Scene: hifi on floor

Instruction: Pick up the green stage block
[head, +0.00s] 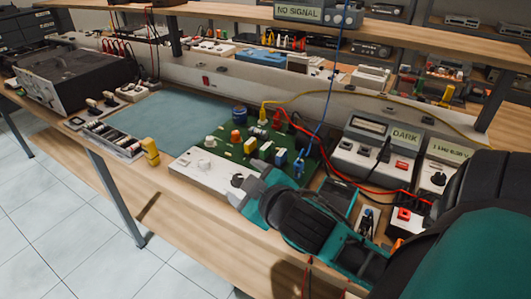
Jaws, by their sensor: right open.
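A green board (230,150) carrying several small coloured parts lies on the workbench near the middle. A white box (200,172) sits along its front left edge. I cannot pick out one separate green block among the small parts. My right gripper (244,188), on a teal and black arm, comes in from the right. It is open, close over the front end of the white box and beside the green board's near edge. The arm hides part of the bench. My left gripper is out of view.
A yellow part (150,152) stands at the bench's front edge beside a tray of dark parts (112,138). A blue-green mat (165,115) is bare. Meters (376,148) and red, yellow and blue cables crowd the right. A shelf (290,22) runs above the back.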

